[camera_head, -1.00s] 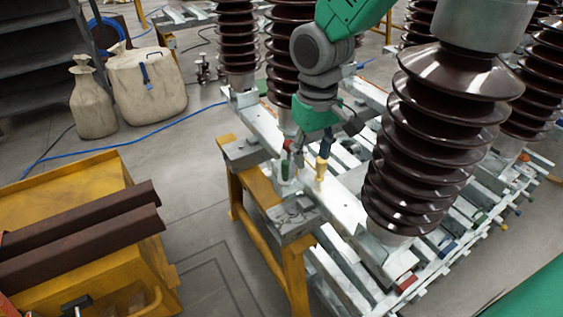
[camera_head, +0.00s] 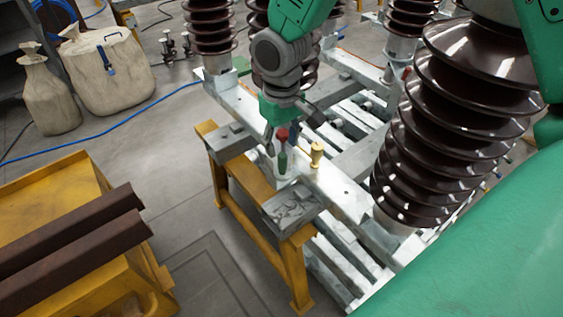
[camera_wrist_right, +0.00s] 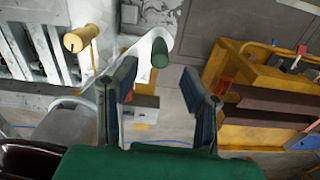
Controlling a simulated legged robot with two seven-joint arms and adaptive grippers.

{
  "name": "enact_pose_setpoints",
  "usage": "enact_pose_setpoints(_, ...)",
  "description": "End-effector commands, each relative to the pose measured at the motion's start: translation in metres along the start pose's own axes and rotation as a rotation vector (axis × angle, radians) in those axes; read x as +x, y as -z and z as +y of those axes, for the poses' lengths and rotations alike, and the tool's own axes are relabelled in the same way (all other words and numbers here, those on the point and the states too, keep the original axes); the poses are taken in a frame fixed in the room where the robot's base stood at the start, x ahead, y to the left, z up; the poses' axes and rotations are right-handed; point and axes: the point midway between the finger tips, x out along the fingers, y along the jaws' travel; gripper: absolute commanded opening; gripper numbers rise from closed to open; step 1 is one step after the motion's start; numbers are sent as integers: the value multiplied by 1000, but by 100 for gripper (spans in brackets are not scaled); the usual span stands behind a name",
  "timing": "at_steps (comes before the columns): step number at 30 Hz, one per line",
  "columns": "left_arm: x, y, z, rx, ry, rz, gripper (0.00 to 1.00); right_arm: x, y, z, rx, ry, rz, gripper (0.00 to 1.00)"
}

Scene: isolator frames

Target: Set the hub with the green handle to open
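The green handle (camera_head: 282,161) stands upright on the grey metal frame (camera_head: 340,190) in the head view. A red-topped handle (camera_head: 282,135) is close behind it, and a yellow knob (camera_head: 316,153) stands to its right. My right gripper (camera_head: 292,123) is just above and behind these handles; its fingers are hard to make out there. In the right wrist view, my right gripper (camera_wrist_right: 160,98) is open and empty, its two dark blue pads apart. The green handle (camera_wrist_right: 160,54) shows beyond the gap between the pads, and the yellow knob (camera_wrist_right: 84,39) is to the left. My left gripper is not in view.
Large brown ribbed insulators (camera_head: 455,120) rise from the frame, close to the handles on the right. A yellow cabinet (camera_head: 60,215) with brown beams (camera_head: 75,235) stands at left. Bare floor lies between.

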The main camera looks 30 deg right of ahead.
Motion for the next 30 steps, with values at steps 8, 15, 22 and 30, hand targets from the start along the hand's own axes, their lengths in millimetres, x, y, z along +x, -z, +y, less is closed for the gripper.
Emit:
enact_pose_setpoints(8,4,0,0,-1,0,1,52,52,-2,3,-1,1,1,39)
enact_pose_setpoints(15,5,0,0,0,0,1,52,69,-1,3,0,3,2,39)
enact_pose_setpoints(22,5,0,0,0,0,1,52,69,-1,2,0,2,3,39)
enact_pose_setpoints(30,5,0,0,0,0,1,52,69,-1,2,-1,2,3,0)
